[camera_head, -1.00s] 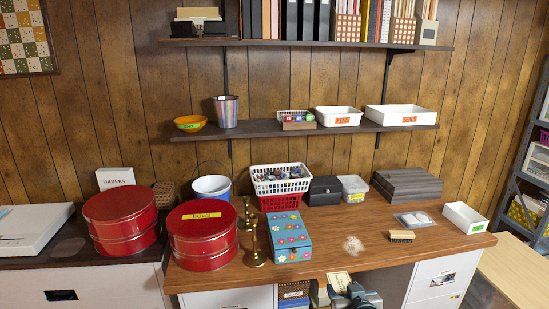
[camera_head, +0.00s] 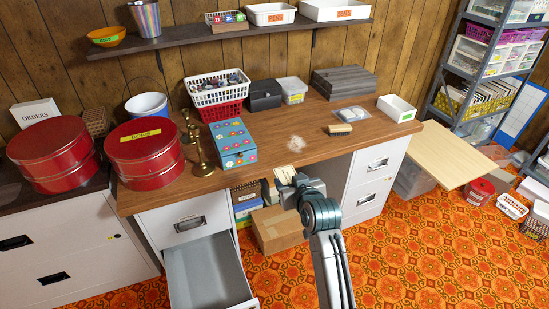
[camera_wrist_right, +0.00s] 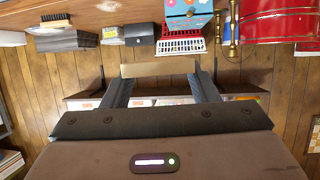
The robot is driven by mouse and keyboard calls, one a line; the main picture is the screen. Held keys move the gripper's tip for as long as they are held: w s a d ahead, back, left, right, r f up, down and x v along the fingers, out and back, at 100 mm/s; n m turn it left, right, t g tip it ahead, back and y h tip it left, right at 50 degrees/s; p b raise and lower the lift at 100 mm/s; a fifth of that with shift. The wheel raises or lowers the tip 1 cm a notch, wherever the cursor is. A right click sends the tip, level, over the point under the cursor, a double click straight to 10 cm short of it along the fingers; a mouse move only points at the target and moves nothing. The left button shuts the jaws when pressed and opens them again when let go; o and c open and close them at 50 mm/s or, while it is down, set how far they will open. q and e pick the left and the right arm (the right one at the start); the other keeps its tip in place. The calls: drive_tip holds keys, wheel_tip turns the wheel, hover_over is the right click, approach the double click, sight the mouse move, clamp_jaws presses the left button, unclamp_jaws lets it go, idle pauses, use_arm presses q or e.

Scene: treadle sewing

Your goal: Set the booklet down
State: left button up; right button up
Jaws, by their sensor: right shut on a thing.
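The booklet (camera_head: 284,174) is a small, thin, cream-coloured piece at the front edge of the wooden desk top (camera_head: 290,112) in the head view. My right gripper (camera_head: 292,181) is shut on it, with the arm coming up from below. In the right wrist view, the booklet (camera_wrist_right: 160,68) shows as a pale beige strip between the two dark fingers of the right gripper (camera_wrist_right: 161,76). The booklet's cover is too small to read. I cannot tell whether the booklet touches the desk. My left gripper is in neither current view.
A floral box (camera_head: 233,145), brass candlesticks (camera_head: 201,160) and a red tin (camera_head: 145,153) stand left on the desk. A brush (camera_head: 340,130) and white tray (camera_head: 396,108) are at right. A grey drawer (camera_head: 208,275) hangs open below.

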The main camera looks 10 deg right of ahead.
drive_tip(key=w+a+f+y, duration=0.1)
drive_tip(key=w+a+f, duration=0.1)
drive_tip(key=w+f, duration=1)
drive_tip(key=shift+w+a+f+n, duration=0.35)
drive_tip(key=shift+w+f+n, duration=0.05)
drive_tip(key=shift+f, duration=0.3)
